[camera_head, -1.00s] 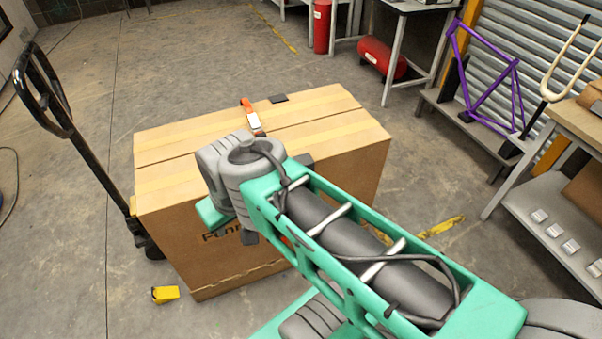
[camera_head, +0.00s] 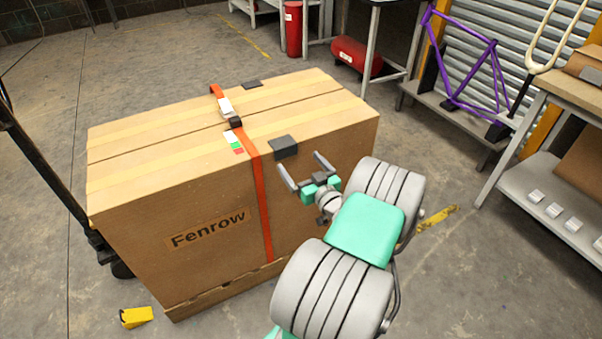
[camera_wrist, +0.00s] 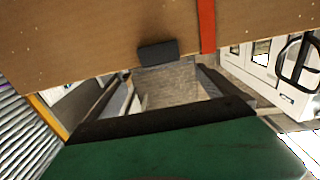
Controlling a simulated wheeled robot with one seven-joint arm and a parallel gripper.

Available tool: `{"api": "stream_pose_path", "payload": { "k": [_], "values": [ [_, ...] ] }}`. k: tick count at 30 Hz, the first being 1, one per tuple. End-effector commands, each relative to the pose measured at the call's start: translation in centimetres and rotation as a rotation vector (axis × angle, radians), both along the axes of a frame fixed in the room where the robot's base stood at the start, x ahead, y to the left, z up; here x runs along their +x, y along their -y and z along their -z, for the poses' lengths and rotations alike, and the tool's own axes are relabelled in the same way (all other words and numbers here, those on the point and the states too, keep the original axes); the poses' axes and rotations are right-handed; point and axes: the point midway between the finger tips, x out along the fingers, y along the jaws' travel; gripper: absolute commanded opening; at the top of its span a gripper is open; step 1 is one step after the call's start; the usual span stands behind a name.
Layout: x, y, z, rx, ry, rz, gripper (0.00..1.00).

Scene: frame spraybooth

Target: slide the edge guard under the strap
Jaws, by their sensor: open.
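The dark grey edge guard (camera_head: 283,147) sits over the near top edge of a large cardboard box (camera_head: 190,185), to the right of the orange strap (camera_head: 256,190). A clear gap separates guard and strap. The strap runs across the box top and down its front face. My gripper (camera_head: 302,167) is open and empty, its fingers pointing at the box just below and right of the guard. In the wrist view the guard (camera_wrist: 158,52) is ahead, between the fingertips' directions, and the strap (camera_wrist: 207,25) is to its right. I see no contact with the guard.
Another dark guard (camera_head: 252,85) sits at the far top edge. A yellow piece (camera_head: 136,317) lies on the floor. A workbench (camera_head: 565,100) stands right.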

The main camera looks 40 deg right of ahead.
Motion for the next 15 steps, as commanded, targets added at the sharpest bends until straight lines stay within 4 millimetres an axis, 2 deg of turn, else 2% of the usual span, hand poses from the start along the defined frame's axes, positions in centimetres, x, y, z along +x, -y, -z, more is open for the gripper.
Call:
{"api": "stream_pose_path", "payload": {
  "k": [9, 15],
  "values": [
    [5.5, 1.3, -0.3, -0.002, -0.002, -0.008, 0.98],
    [6.7, 1.8, -0.2, -0.001, -0.002, -0.005, 0.98]
  ]
}}
